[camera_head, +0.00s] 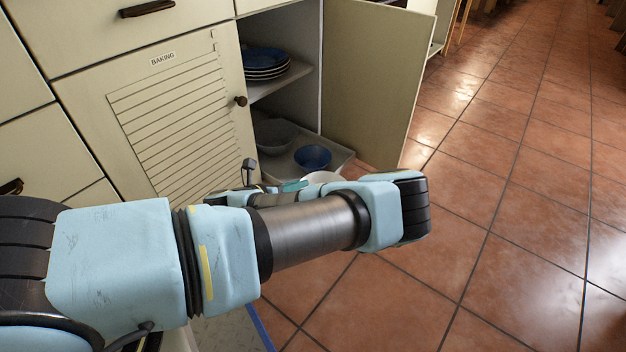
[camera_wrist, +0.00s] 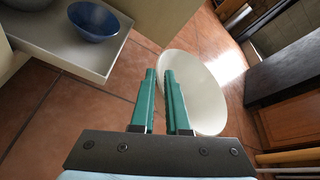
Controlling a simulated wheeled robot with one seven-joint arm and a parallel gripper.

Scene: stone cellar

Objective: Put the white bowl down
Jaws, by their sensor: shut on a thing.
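The white bowl (camera_wrist: 205,88) is in my gripper (camera_wrist: 160,76) in the wrist view. The two green fingers are close together at the bowl's left rim, shut on it. The bowl is off to the right of the fingers, with its round inside partly showing, above the tiled floor. In the head view only a sliver of the white bowl (camera_head: 322,177) shows behind my arm. The fingertips are mostly hidden there.
An open cupboard has a low shelf (camera_head: 338,157) with a blue bowl (camera_head: 312,158) and a grey bowl (camera_head: 276,136). Blue plates (camera_head: 264,62) are stacked on the shelf above. The open door (camera_head: 372,85) stands to the right. The tiled floor on the right is clear.

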